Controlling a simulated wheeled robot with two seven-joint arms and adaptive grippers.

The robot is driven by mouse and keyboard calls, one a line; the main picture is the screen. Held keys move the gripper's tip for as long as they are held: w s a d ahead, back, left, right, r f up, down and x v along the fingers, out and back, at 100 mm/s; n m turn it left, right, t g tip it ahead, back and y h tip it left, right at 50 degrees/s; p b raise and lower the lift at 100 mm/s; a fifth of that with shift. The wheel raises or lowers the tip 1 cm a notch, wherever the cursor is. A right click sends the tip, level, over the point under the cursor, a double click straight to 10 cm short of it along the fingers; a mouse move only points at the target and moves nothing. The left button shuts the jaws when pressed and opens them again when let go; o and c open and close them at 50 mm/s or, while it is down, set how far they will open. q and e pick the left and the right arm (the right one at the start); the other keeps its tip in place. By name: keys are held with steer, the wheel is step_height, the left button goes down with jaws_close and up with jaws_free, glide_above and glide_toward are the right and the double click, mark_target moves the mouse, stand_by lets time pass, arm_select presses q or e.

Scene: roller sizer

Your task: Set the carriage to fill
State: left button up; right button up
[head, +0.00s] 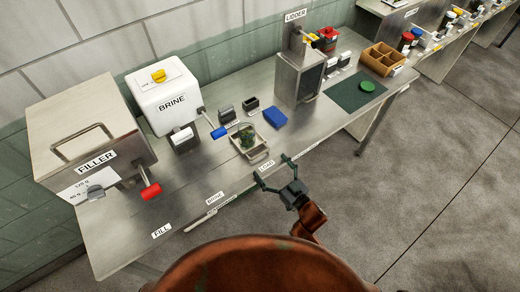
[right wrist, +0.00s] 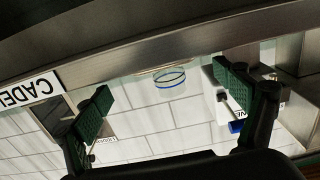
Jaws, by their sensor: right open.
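My right gripper (head: 271,166) is open and empty at the table's front edge, by the LOAD label (head: 266,165). In the right wrist view its two fingers (right wrist: 163,90) stand wide apart below a metal edge, with nothing between them that I can tell is held. The FILL label (head: 161,230) is at the left end of the front edge, and the BRINE label (head: 215,197) lies between FILL and LOAD. A narrow strip (head: 226,202) runs along this edge. I cannot clearly make out the carriage. My left gripper is not in view.
The filler (head: 92,135) with a red handle and the white brine unit (head: 168,97) with a blue handle stand at left. The lidder (head: 300,75) stands right. A tray (head: 262,151) with green contents and a blue block (head: 274,118) lie between.

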mark_target(261, 156)
steer(key=shift+w+a+r, duration=0.3)
steer(key=shift+w+a, duration=0.45)
steer(key=shift+a, duration=0.05)
steer(key=x, duration=0.3)
steer(key=shift+w+a+f, duration=0.1)
steer(key=shift+w+f, duration=0.1)
steer(key=shift+w, duration=0.15)
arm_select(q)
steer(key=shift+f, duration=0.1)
arm_select(e)
steer(key=shift+w+a+r, duration=0.1)
steer(key=shift+w+a, duration=0.15)
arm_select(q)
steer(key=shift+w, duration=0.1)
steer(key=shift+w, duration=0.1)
